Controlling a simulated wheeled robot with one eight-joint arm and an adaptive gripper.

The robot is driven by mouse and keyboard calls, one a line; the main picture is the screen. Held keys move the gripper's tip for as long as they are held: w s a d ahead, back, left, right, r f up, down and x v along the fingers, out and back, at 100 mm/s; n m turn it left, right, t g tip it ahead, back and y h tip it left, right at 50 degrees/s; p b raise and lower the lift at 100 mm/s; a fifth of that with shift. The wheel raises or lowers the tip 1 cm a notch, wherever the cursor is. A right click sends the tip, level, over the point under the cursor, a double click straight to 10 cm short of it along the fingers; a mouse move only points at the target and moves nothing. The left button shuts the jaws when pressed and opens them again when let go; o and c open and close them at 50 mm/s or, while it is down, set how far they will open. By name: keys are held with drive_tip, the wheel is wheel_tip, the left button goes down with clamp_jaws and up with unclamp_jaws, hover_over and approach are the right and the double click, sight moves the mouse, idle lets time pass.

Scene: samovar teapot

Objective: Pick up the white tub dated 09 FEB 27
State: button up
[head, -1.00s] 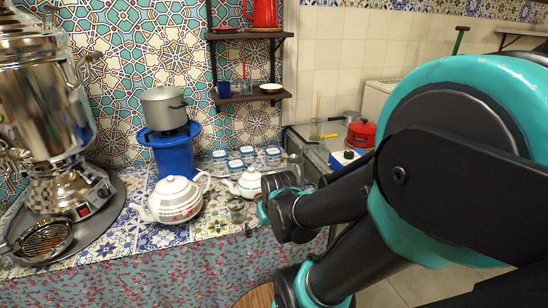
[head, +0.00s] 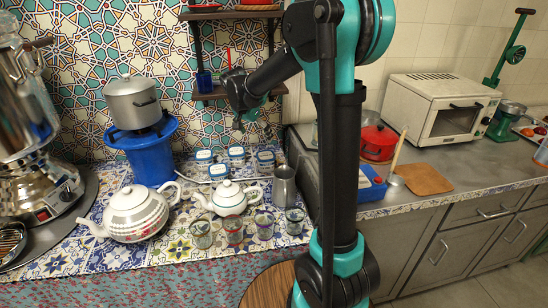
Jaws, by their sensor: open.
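Several small white tubs with blue markings stand at the back of the tiled counter, near the wall.
A white teapot (head: 134,214), a smaller teapot (head: 229,198), a metal jug (head: 284,186) and several glasses (head: 264,225) stand in front of the tubs. A blue stove with a pot (head: 133,100) is at left. The wall shelf (head: 232,94) hangs close to my gripper.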

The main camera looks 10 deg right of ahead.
sight(264, 156)
drive_tip(key=x, duration=1.7)
drive_tip(key=shift+w+f, duration=0.1)
drive_tip(key=shift+w, duration=0.15)
drive_tip(key=shift+c, duration=0.3)
drive_tip(key=c, duration=1.2)
